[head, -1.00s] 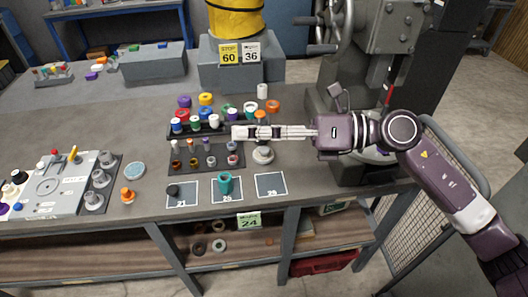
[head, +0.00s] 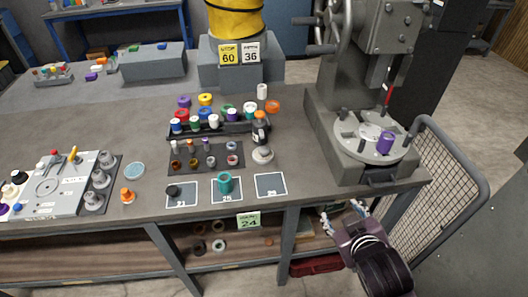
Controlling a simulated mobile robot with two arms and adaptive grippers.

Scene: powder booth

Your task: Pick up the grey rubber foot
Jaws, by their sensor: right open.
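A small dark grey round piece (head: 172,190), which looks like the rubber foot, sits on the card marked 21 (head: 186,201) near the table's front edge. I cannot be sure of its material at this size. My right gripper (head: 341,211) is open, its fingers spread and nothing seen between them. It is at the lower right, by the table's front edge, well right of the dark piece and apart from it. My left gripper is not in view.
A teal piece (head: 225,183) stands on the middle card; the right card (head: 271,186) is bare. A rack of coloured caps (head: 210,131) lies farther back. A grey machine (head: 365,165) stands right.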

